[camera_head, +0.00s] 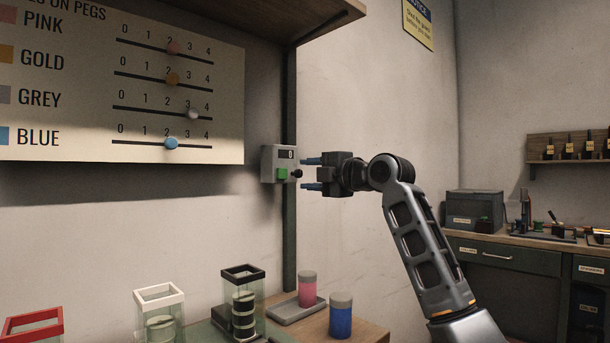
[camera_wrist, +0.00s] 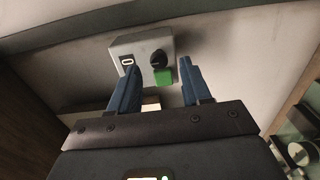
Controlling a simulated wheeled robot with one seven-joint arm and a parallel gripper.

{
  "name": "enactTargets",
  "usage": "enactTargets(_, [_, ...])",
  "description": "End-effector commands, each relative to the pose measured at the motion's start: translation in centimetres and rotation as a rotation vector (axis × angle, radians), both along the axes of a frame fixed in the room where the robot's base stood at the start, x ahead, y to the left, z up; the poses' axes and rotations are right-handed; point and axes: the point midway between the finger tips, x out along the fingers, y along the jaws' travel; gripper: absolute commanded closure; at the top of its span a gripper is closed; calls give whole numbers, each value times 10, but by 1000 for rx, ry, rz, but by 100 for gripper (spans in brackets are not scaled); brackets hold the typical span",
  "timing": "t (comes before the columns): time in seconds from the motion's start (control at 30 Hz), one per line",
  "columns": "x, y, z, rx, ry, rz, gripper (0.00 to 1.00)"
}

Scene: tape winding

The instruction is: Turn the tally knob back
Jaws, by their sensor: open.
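The tally box (camera_head: 268,166) is a small grey box on the dark green post, left of my gripper in the head view. Its small display (camera_head: 287,154) appears to read 0. A green button (camera_head: 282,174) is on its front, and the black tally knob (camera_head: 296,174) sticks out at its right side. My gripper (camera_head: 311,173) is open and empty, its two blue fingers pointing at the box. In the wrist view the knob (camera_wrist: 158,59) lies between and beyond the fingertips, above the green button (camera_wrist: 164,76). I see no clear contact with the knob.
A board (camera_head: 120,85) with pink, gold, grey and blue slider rows hangs left of the box. Below stand open-topped clear containers (camera_head: 243,300), a pink jar (camera_head: 307,289) on a tray and a blue jar (camera_head: 341,315). A shelf (camera_head: 310,22) overhangs above.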

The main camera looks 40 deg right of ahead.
Motion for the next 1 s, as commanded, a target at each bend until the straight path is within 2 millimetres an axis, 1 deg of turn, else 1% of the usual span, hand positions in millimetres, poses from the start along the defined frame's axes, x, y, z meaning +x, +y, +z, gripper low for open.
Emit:
enactTargets(0.03, [-10,-1,1,-1,-1,-1,52])
enactTargets(0.2, [-37,-1,1,-2,-2,-1,52])
enactTargets(0.3, [-48,-2,0,-1,0,0,52])
enactTargets(0.4, [-54,-1,0,-1,-1,1,52])
enactTargets(1.0, [-56,-1,0,-1,0,1,52])
